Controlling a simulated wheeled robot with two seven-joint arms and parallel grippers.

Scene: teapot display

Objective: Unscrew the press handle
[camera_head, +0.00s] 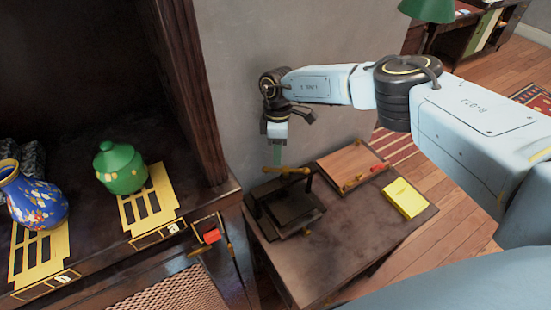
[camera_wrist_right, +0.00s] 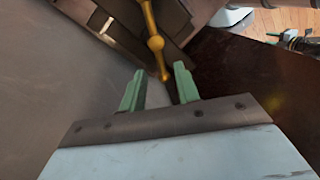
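The black press (camera_head: 288,210) stands on a small dark table. Its brass press handle (camera_head: 290,170) is a horizontal bar on top. In the wrist view the handle (camera_wrist_right: 156,43) has a round knob in its middle, and one end reaches toward the gap between my green fingertips. My right gripper (camera_head: 276,158) points down just above the handle's left end. In the wrist view my right gripper (camera_wrist_right: 158,74) is open, with its fingers apart and nothing clamped. I cannot tell whether the handle's end is between the fingers or below them. My left gripper is not in view.
On the small table (camera_head: 355,250) lie a wooden board (camera_head: 347,163) with brass and red parts, and a yellow booklet (camera_head: 404,198). A grey wall is behind the press.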

